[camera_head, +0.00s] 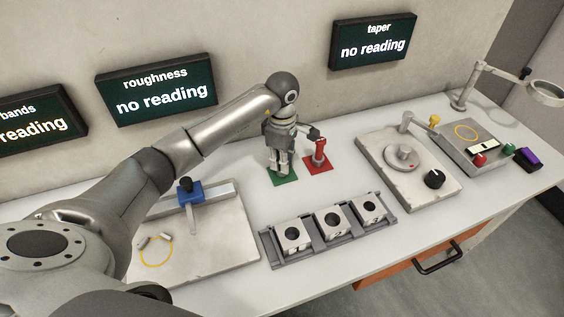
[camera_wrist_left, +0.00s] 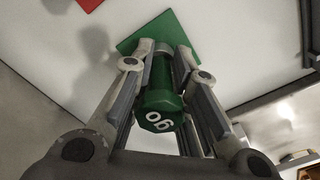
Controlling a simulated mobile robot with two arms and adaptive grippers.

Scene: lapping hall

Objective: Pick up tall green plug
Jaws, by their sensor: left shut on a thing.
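My left gripper (camera_head: 279,168) reaches down over the green square mat (camera_head: 291,182) at the back of the bench. In the left wrist view the left gripper (camera_wrist_left: 164,70) is shut on the tall green plug (camera_wrist_left: 160,85), with a finger on each side of it. The plug's faceted green end with white digits faces the wrist camera, and its far end points at the green mat (camera_wrist_left: 140,42). I cannot tell whether the plug touches the mat. In the head view the gripper hides most of the plug. My right gripper is not in view.
A red plug (camera_head: 319,155) stands on a red mat (camera_head: 325,167) close to the right of my left gripper. A rack of three square blocks (camera_head: 283,254) lies in front. Plates with fixtures stand at left (camera_head: 225,250) and right (camera_head: 382,150).

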